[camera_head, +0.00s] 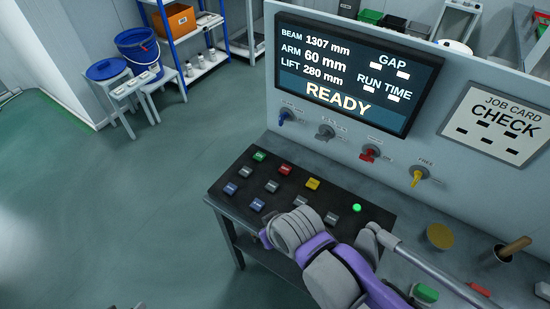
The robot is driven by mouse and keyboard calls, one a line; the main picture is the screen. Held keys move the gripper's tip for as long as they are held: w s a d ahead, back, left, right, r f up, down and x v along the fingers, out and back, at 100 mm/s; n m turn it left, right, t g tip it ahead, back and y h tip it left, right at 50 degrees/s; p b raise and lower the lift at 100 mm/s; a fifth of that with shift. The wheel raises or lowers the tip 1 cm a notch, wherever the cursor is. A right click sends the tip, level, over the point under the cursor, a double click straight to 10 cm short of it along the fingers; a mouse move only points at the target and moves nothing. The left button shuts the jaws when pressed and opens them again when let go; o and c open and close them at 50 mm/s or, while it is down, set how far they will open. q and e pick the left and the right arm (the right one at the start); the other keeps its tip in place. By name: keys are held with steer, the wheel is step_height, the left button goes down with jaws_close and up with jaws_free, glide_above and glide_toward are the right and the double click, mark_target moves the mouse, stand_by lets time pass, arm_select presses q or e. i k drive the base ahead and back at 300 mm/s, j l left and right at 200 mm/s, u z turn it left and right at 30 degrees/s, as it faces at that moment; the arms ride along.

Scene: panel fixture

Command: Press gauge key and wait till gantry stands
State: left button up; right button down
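The black key panel (222,196) lies on the bench with several coloured keys: a green key (260,156), a red key (285,170), a yellow key (313,184), blue keys (231,188) and grey keys. Their labels are too small to read, so I cannot tell which is the gauge key. The screen (360,72) reads beam 1307 mm, arm 60 mm, lift 280 mm and READY. A round green light (357,208) glows on the panel. My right gripper (266,238) is over the panel's front edge, its fingers mostly hidden by its wrist. My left gripper is out of view.
Rotary switches, including a red one (370,153) and a yellow one (418,175), line the upright wall. A job card (497,124) reads CHECK. Open floor lies left.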

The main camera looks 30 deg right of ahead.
mark_target(331, 219)
steer(key=z, duration=1.65)
